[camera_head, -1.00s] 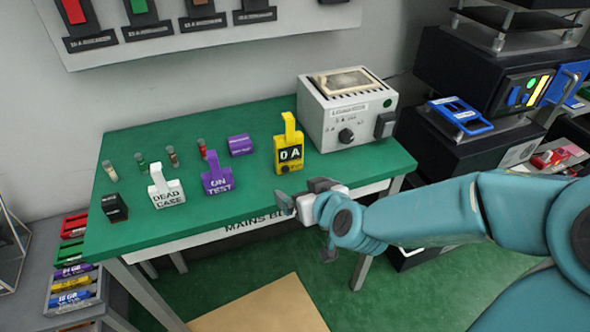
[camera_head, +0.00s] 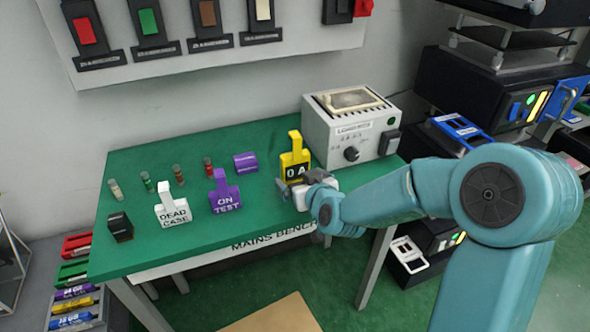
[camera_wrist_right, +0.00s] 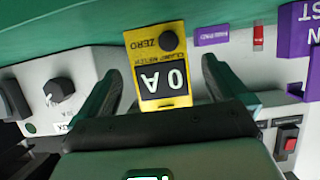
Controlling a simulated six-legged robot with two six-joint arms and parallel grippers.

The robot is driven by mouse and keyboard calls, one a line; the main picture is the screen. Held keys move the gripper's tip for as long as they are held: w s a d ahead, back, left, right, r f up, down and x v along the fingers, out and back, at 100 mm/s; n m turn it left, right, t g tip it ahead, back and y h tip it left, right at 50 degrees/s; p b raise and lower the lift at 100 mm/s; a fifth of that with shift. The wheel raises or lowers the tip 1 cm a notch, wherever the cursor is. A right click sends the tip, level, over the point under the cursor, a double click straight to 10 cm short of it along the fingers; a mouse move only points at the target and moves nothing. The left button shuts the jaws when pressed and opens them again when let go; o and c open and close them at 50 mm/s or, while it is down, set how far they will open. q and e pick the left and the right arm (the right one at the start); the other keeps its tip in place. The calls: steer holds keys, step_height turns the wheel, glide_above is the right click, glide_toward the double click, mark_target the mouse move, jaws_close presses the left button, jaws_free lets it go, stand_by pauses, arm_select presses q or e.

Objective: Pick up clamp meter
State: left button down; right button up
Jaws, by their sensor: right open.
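The yellow clamp meter (camera_head: 295,160) with a dark display stands on the green bench, in front of the grey-white box. In the right wrist view the clamp meter (camera_wrist_right: 157,72) appears upside down, between the two open fingers. My right gripper (camera_head: 291,187) is at the bench's front edge, just in front of the meter and hiding its lower part. Its open fingers also show in the right wrist view (camera_wrist_right: 158,85), with gaps on both sides of the meter. My left gripper is not in view.
The white-grey box (camera_head: 350,129) stands close on the right of the meter. A purple ON TEST tag (camera_head: 226,196), a white DEAD CASE tag (camera_head: 173,208), a small purple block (camera_head: 246,162) and several small tubes are to the left. The bench's front left (camera_head: 150,255) is clear.

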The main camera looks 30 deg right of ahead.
mark_target(297, 177)
steer(key=x, duration=0.4)
steer(key=shift+w+d+f, duration=0.1)
steer(key=shift+w+f, duration=0.15)
steer(key=shift+s+r, duration=0.1)
steer(key=c, duration=1.2)
